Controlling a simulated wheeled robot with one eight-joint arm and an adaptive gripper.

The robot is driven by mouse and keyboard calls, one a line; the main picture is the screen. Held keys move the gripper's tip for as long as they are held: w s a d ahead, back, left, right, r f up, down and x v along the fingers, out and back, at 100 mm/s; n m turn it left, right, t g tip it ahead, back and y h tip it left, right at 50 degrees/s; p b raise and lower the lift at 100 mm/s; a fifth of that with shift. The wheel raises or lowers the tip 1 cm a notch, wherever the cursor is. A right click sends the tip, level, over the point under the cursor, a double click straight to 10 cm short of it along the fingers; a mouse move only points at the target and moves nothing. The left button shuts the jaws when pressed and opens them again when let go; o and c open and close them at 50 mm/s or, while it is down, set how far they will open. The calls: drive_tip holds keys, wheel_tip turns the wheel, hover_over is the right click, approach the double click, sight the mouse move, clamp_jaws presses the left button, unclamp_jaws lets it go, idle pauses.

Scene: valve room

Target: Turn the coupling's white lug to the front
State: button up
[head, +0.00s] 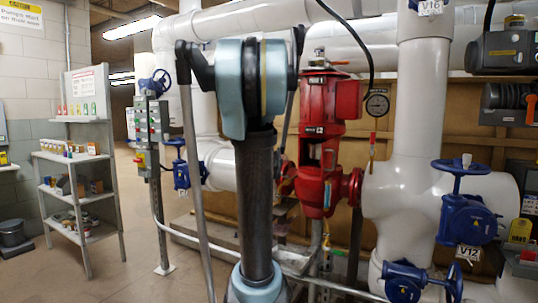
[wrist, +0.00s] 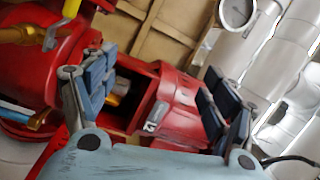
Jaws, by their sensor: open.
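The red pump (head: 322,125) stands upright in the middle of the head view, with a window in its body. In the wrist view its red housing (wrist: 172,108) lies tilted across the picture, with a dark opening. A brass-coloured part (wrist: 118,88), perhaps the coupling, shows inside that opening, partly hidden by the left finger. A small pale grey piece (wrist: 155,115) sits at the housing's edge; I cannot tell whether it is the white lug. My gripper (wrist: 154,92) is open, with its fingers apart on either side of the opening. Contact with the housing cannot be told.
A gauge (wrist: 237,12) and white pipes stand to the right of the pump. Blue valves (head: 467,218) are at the lower right. A grey shelf (head: 82,190) stands at the left, with clear floor beside it. A grey rail runs low before the pump.

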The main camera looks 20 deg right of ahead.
drive_tip(key=shift+w+a+n+t+y, duration=0.1)
drive_tip(key=shift+a+n+t+y, duration=0.45)
drive_tip(key=shift+a, duration=0.6)
drive_tip(key=shift+c, duration=0.5)
